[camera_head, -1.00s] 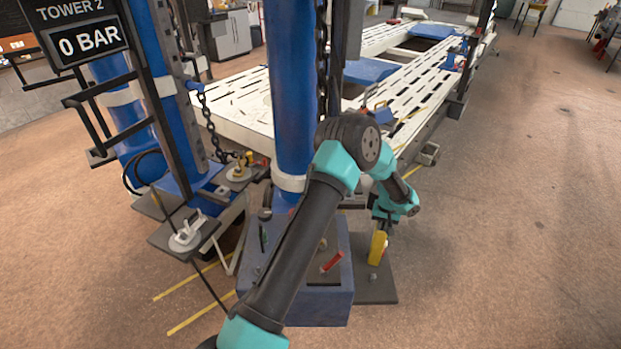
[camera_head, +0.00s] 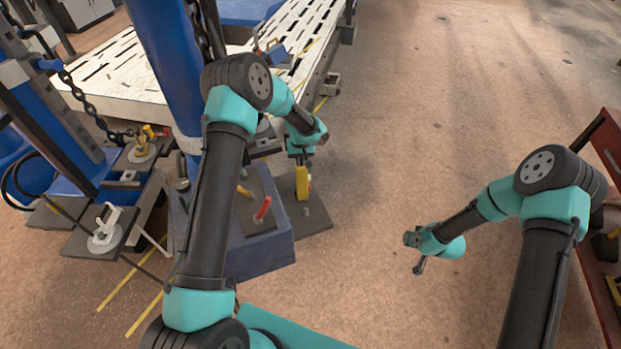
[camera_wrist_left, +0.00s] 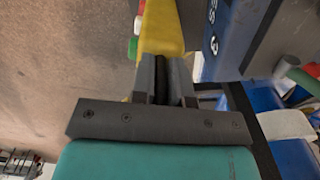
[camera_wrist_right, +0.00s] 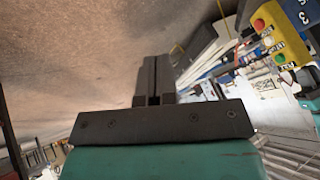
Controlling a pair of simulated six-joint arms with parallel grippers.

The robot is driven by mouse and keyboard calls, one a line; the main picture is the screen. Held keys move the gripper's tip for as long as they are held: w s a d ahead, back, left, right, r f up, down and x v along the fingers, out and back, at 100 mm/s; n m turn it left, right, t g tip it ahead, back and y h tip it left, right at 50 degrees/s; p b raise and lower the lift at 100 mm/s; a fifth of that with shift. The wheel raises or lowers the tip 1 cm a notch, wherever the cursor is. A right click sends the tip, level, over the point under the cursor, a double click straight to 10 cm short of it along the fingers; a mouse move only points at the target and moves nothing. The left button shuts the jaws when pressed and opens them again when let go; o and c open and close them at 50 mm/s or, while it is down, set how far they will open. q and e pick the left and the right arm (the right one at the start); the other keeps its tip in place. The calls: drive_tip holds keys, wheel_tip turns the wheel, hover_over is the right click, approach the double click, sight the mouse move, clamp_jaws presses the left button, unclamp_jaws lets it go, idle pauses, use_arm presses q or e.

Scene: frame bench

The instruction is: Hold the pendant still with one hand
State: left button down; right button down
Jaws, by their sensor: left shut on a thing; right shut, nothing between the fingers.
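The pendant (camera_head: 302,183) is a yellow control box beside the blue pedestal. My left gripper (camera_head: 301,160) is shut on its upper part. In the left wrist view the yellow pendant (camera_wrist_left: 162,28) sits at the tips of my left fingers (camera_wrist_left: 163,72), with a red and a green button on its side. My right gripper (camera_head: 419,267) is shut and empty, over open floor right of the pendant. Its closed fingers show in the right wrist view (camera_wrist_right: 154,82).
The blue pedestal (camera_head: 262,257) has a red lever (camera_head: 263,208) on top. A blue post (camera_head: 172,70) rises behind my left arm. The white slotted platform (camera_head: 120,72) lies behind. A red bench frame (camera_head: 598,290) stands at far right. Floor between pedestal and bench is clear.

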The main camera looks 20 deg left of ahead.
drive_tip(key=w+a+f+n+t+y, duration=0.2)
drive_tip(key=w+a+n+y, duration=0.65)
drive_tip(key=w+a, duration=1.25)
drive_tip(key=a+n+g, duration=0.2)
drive_tip(key=a+n, duration=0.6)
drive_tip(key=a, duration=0.2)
drive_tip(key=shift+s, duration=0.35)
drive_tip(key=shift+f, duration=0.15)
drive_tip(key=s+a, duration=0.3)
drive_tip(key=a, duration=0.4)
drive_tip(key=shift+s+a, duration=0.4)
drive_tip(key=shift+a, duration=0.1)
drive_tip(key=shift+s+a, duration=0.2)
drive_tip(key=shift+a, duration=0.05)
